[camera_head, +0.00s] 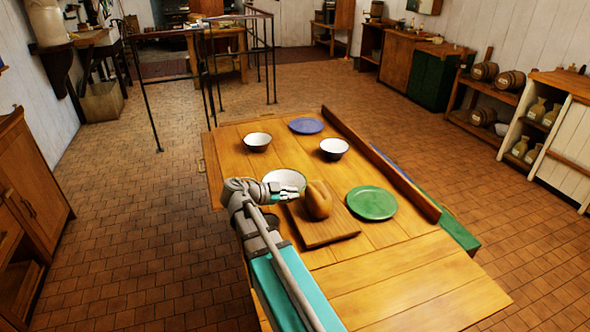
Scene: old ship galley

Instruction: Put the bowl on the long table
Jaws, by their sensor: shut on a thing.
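A white bowl (284,177) is at my gripper (290,193), over the middle left part of the long wooden table (375,270). My gripper is shut on the near rim of this bowl. The arm hides part of the bowl's near side, and I cannot tell whether its base touches the table. Two other bowls, white inside and dark outside, stand upright farther back on the table: one at left (257,141) and one at right (333,148).
A bread loaf (319,200) lies on a cutting board (325,232) just right of my gripper. A green plate (371,203) and a blue plate (306,126) lie on the table. A raised wooden rail (380,165) runs along its right side. The table's near end is bare.

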